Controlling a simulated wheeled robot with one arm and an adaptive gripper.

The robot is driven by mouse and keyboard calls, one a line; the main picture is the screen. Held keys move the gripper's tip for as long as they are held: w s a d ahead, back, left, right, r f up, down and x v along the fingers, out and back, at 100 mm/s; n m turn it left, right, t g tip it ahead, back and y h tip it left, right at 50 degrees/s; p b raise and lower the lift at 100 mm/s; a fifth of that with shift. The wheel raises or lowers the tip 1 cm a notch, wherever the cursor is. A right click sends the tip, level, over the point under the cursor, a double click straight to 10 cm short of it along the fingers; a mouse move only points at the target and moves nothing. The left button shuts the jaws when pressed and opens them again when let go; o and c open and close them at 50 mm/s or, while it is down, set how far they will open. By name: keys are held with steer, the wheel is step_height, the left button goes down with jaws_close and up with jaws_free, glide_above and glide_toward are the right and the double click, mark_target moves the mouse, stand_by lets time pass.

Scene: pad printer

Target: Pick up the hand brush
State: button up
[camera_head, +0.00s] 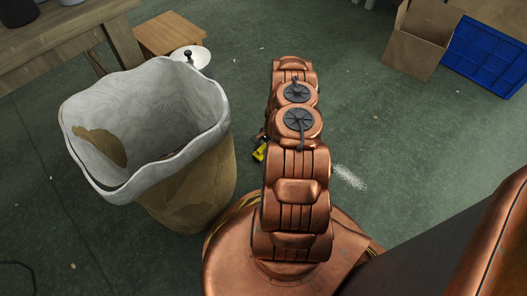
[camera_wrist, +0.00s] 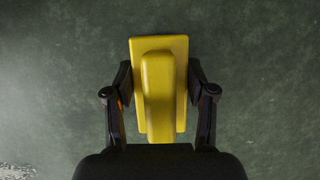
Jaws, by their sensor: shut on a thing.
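The hand brush (camera_wrist: 160,85) shows in the wrist view as a yellow block with a raised yellow handle along its middle. My gripper (camera_wrist: 160,80) has a black finger on each side of the brush and is shut on it. The brush's lower end is hidden by the gripper body. In the head view only a small yellow part of the brush (camera_head: 260,153) shows to the left of my copper-coloured arm; the arm hides the rest and the gripper. I cannot tell whether the brush touches the floor.
A large bin (camera_head: 190,180) with a wavy white liner stands just left of my arm. A wooden table (camera_head: 60,40) and a small wooden stool (camera_head: 170,32) are behind it. A cardboard box (camera_head: 420,40) and a blue crate (camera_head: 487,55) stand at the back right.

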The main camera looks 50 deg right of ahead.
mark_target(262, 150)
steer(key=shift+r, duration=0.1)
steer(key=shift+r, duration=0.3)
steer(key=r, duration=0.1)
steer(key=r+p, duration=0.2)
steer(key=shift+s+a+r, duration=0.15)
steer(key=shift+s+a, duration=0.05)
steer(key=shift+s, duration=0.1)
steer(key=s+a+p, duration=0.1)
steer(key=s+a, duration=0.2)
steer(key=s, duration=0.1)
steer(key=s+a+p, duration=0.1)
steer(key=s+a, duration=0.2)
steer(key=s, duration=0.1)
steer(key=s+a+r+p, duration=0.1)
steer(key=s+a+p, duration=0.1)
steer(key=s+a, duration=0.1)
steer(key=shift+s, duration=0.7)
